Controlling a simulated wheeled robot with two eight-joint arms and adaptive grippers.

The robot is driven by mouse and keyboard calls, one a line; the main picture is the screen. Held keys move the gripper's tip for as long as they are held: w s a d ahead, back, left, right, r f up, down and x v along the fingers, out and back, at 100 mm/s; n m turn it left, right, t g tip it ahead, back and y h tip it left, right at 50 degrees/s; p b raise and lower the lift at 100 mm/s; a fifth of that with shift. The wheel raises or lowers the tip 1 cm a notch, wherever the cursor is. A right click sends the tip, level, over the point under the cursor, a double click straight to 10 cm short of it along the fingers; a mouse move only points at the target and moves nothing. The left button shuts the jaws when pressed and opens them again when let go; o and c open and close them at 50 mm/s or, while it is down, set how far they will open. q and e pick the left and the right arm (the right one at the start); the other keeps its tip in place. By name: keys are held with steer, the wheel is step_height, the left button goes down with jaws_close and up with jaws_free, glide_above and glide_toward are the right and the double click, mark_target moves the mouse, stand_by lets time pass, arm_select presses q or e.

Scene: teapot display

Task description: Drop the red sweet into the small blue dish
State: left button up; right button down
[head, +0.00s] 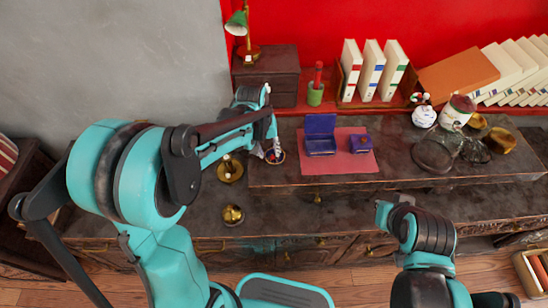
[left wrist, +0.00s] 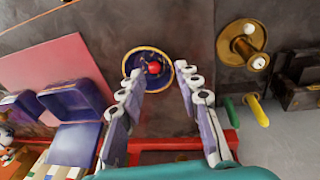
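The small blue dish (left wrist: 131,84) has a gold rim and stands on the dark wooden top in the left wrist view. The red sweet (left wrist: 154,67) appears to lie inside it, among small darker bits. The dish also shows in the head view (head: 281,157), partly covered by my left gripper (head: 271,153). In the left wrist view my left gripper (left wrist: 162,76) is open, its two fingers well apart above the near side of the dish, with nothing between them. My right arm is at the lower right of the head view; its fingers cannot be made out.
A pink mat (head: 350,164) with an open blue box (head: 320,143) and a small purple box (head: 360,143) lies right of the dish. A brass piece (head: 230,170) stands to its left. A green cup (head: 315,94) is behind.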

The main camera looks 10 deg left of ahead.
arm_select(q)
step_height(320, 180, up, 12)
steer(key=s+a, duration=0.1)
steer(key=shift+s+a, duration=0.15)
steer(key=shift+s, duration=0.15)
stand_by(0.3)
stand_by(0.4)
steer(key=s+f+m+t, duration=0.1)
steer(key=s+t, duration=0.1)
steer(key=s, duration=0.5)
steer(key=s+a+f+m+t+y, duration=0.1)
steer(key=s+f+m+t, duration=0.1)
steer(key=s, duration=0.6)
steer(key=shift+t, duration=0.8)
steer(key=shift+a, duration=0.1)
